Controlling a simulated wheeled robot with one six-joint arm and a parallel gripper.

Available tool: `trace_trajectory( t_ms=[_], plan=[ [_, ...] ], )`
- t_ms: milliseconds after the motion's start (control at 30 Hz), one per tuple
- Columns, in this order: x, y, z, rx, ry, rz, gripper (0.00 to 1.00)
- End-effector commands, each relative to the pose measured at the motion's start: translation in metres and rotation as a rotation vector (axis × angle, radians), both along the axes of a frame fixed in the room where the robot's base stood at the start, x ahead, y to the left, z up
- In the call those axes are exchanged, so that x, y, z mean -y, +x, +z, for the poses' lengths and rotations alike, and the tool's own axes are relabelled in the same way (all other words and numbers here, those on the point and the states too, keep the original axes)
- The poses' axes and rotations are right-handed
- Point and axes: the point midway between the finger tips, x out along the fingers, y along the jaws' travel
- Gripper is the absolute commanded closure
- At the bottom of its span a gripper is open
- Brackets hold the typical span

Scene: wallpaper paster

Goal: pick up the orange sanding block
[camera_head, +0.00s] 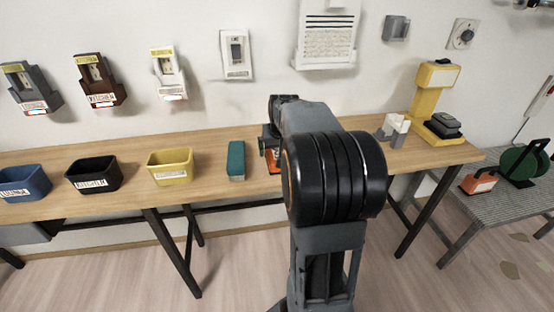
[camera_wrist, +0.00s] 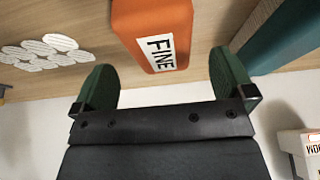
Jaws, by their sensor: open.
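The orange sanding block (camera_wrist: 152,22) lies on the wooden table and carries a white label reading "FINE". In the wrist view it is at the top middle, between and just beyond my gripper's (camera_wrist: 165,85) two green-padded fingers. The fingers are spread wide with nothing between their tips, so my gripper is open. In the head view only a small orange part of the block (camera_head: 273,156) shows. My arm hides the rest, along with most of the gripper.
A teal block (camera_head: 236,160) lies left of the orange block; it also shows at right in the wrist view (camera_wrist: 285,38). Yellow (camera_head: 170,166), black (camera_head: 93,174) and blue (camera_head: 24,183) bins stand farther left. A yellow stand (camera_head: 436,100) is at the table's right end.

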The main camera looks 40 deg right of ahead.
Motion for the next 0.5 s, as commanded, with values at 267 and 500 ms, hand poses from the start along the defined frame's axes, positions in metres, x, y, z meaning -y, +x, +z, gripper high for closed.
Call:
trace_trajectory(
  t_ms=[267, 500],
  plan=[
    [0.005, 0.012, -0.036, -0.003, 0.001, 0.000, 0.00],
    [0.006, 0.016, -0.044, 0.000, 0.000, 0.000, 0.00]
  ],
)
